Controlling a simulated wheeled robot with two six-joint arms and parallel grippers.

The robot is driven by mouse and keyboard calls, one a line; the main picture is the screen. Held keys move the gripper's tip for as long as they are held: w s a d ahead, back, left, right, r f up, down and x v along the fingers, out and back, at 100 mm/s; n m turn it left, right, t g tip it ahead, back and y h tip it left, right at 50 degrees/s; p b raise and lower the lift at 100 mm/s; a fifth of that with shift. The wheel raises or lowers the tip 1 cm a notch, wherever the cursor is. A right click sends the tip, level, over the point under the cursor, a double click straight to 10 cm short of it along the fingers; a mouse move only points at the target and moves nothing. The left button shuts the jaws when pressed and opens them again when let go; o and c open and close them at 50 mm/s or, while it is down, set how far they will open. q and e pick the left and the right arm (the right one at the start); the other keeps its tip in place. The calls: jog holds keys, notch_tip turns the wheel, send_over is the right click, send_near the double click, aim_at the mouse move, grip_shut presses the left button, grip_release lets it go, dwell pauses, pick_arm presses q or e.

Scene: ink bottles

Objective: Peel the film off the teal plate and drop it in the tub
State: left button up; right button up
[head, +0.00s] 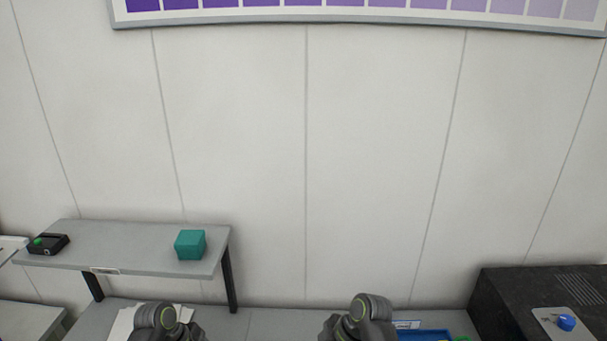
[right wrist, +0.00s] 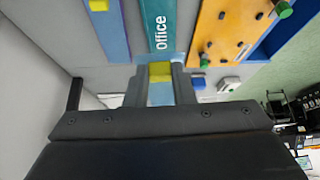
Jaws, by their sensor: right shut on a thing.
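In the right wrist view, a teal plate (right wrist: 158,25) with the white word "Office" lies just ahead of my right gripper. My right gripper (right wrist: 160,76) is shut on a yellow tab (right wrist: 160,69) that sits between its fingers at the plate's near end. A pale bluish band shows around the fingertips; I cannot tell how much of the film is still stuck to the plate. My left gripper is in neither view. The head view shows only parts of my arms at the bottom edge. I cannot make out the tub.
Beside the teal plate are a blue strip (right wrist: 114,30) with a yellow end and an orange board (right wrist: 222,38) with green knobs. In the head view, a grey shelf (head: 125,243) carries a teal cube (head: 190,245). A black box (head: 510,300) with a blue knob stands right.

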notch_tip(320, 180, up, 9)
dwell(1.0)
